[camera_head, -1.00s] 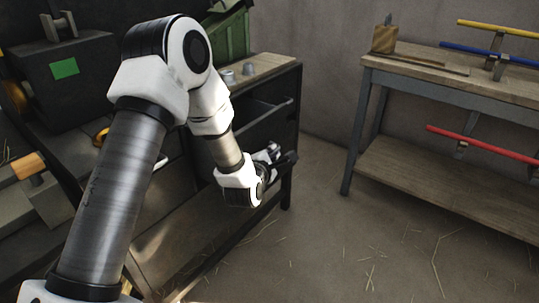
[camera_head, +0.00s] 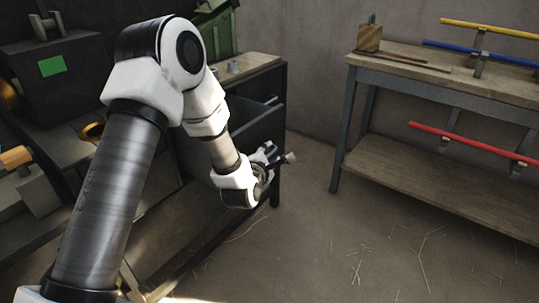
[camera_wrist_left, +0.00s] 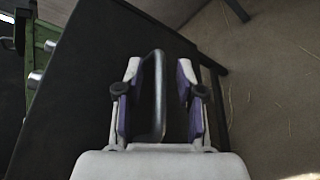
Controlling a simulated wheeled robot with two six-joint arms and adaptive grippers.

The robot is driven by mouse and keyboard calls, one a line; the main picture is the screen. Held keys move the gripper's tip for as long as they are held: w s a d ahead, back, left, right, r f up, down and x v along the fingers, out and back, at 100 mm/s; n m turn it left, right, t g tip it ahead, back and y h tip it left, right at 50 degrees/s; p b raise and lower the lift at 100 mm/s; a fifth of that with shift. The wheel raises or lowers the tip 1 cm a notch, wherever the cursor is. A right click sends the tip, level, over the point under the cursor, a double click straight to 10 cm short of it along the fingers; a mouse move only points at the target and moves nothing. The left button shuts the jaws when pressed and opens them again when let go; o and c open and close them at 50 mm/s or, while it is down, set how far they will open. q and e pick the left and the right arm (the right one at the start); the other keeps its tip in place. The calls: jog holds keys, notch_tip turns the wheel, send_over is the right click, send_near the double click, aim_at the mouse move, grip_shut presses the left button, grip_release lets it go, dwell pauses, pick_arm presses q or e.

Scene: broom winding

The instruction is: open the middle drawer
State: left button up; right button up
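The dark cabinet with drawers (camera_head: 262,128) stands behind my left arm in the head view; which drawer is the middle one is not clear, since my arm covers much of the front. My left gripper (camera_head: 278,156) is low in front of the cabinet's right part. In the left wrist view my left gripper (camera_wrist_left: 156,92) has its two purple-padded fingers apart. A dark bar handle (camera_wrist_left: 158,75) runs between them, nearer the left finger, with a clear gap to the right finger. My right gripper is out of view.
A wooden workbench (camera_head: 440,75) with coloured rods stands at the right. The floor (camera_head: 330,240) between cabinet and bench is free apart from straw.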

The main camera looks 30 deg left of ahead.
pick_arm(q)
jog(key=v, duration=0.7)
jog(key=shift+s, duration=0.25)
